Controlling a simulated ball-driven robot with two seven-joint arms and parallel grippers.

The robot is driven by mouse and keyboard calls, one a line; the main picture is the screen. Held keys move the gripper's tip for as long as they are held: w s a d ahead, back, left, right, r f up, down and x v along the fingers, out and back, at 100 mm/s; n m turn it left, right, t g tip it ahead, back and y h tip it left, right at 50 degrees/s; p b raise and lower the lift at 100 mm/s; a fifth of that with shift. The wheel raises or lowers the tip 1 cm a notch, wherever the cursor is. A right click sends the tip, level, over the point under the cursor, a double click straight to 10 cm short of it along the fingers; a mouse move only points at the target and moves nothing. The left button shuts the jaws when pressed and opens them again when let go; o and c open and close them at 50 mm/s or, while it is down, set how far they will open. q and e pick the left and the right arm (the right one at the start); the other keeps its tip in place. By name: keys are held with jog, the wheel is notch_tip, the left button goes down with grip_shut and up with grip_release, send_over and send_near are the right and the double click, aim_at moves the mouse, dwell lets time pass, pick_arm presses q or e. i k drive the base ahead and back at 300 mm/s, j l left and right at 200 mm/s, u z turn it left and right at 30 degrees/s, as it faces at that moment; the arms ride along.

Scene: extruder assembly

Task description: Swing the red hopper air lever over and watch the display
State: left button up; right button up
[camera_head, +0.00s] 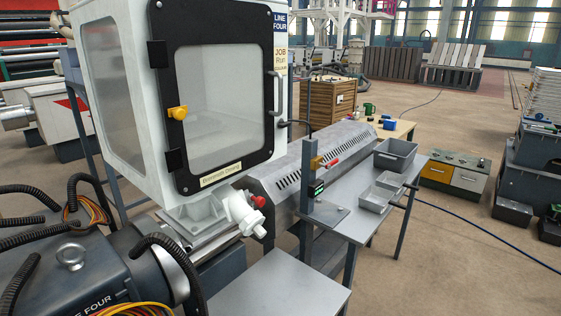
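A small red lever (332,161) sits on a brass-coloured valve (316,162) on an upright grey post (309,170). The lever sticks out to the right of the post and tilts slightly upward. A small dark display (316,188) with green lit marks is on the post below the valve; its reading is too small to make out. The hopper (100,90) is a large white cabinet with a black-framed window door, shut, with a yellow latch (177,113). Neither of my grippers is in view.
The post stands on a grey side table (360,212) holding grey bins (396,154). A bare grey platform (275,290) is in front. Black hoses (178,255) arch at lower left. Open floor lies right.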

aim_at(328, 166)
jog(key=i+l+u, duration=0.1)
jog(key=l+u, duration=0.15)
jog(key=u, duration=0.15)
jog(key=l+u, duration=0.3)
jog(key=u, duration=0.15)
jog(key=l+u, duration=0.4)
jog(key=i+j, duration=0.05)
jog(key=j, duration=0.05)
